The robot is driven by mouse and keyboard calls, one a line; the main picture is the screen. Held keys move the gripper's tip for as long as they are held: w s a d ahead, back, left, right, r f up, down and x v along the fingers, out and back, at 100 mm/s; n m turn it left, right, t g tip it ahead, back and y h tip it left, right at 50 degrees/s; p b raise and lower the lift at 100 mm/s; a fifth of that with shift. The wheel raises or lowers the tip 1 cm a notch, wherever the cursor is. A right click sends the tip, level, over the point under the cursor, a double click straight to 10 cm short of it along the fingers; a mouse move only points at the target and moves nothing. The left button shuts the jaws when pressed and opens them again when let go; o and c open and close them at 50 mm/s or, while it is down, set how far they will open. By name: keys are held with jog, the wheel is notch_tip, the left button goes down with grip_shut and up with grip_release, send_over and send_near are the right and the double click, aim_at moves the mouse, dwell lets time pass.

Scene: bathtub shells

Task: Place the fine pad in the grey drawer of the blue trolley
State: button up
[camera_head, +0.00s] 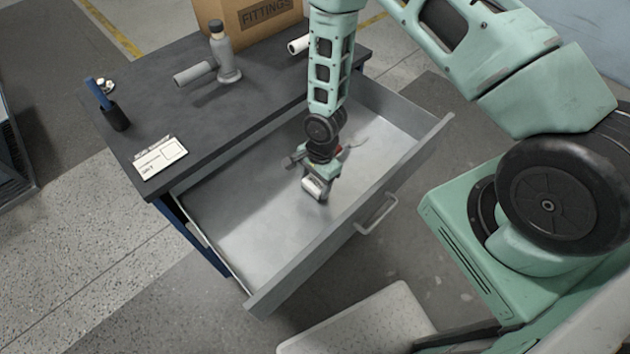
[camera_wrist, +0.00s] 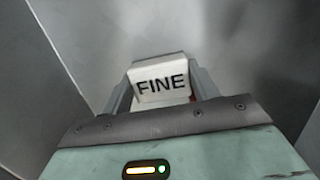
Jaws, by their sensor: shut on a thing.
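The fine pad (camera_wrist: 160,80) is a white block with "FINE" printed on it, held between my fingers in the wrist view. In the head view my gripper (camera_head: 317,188) is shut on the pad (camera_head: 314,189), inside the outline of the open grey drawer (camera_head: 240,240). The wrist view shows grey metal drawer surfaces around the pad. I cannot tell whether the pad touches the drawer floor. The drawer is pulled out from the blue trolley (camera_head: 195,235), whose dark top (camera_head: 230,120) is behind it.
On the trolley top are grey fittings (camera_head: 225,65), a cardboard box (camera_head: 255,18) marked "FITTINGS", a white card (camera_head: 160,157) and a dark cup (camera_head: 115,117) with a blue item. The drawer's front wall (camera_head: 350,225) and handle (camera_head: 377,213) stand nearby. The drawer's left part is bare.

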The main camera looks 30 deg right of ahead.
jog(key=shift+f, duration=0.3)
jog(key=o, duration=0.9)
jog(key=shift+o, duration=0.2)
jog(key=shift+r, duration=0.1)
notch_tip(320, 180, up, 11)
jog(key=d+b, duration=0.2)
notch_tip(320, 180, up, 9)
jog(key=n, duration=0.5)
send_over(310, 199)
jog(key=s+a+r+n, duration=0.2)
jog(key=s+r+n, duration=0.6)
jog(key=s+a+r+n+h, duration=0.1)
jog(key=s+a+r+n, duration=0.2)
jog(key=s+r+n, duration=0.5)
jog(key=shift+s+n+t, duration=0.3)
jog(key=shift+s+n, duration=0.25)
jog(key=shift+n, duration=0.05)
jog(key=shift+r, duration=0.15)
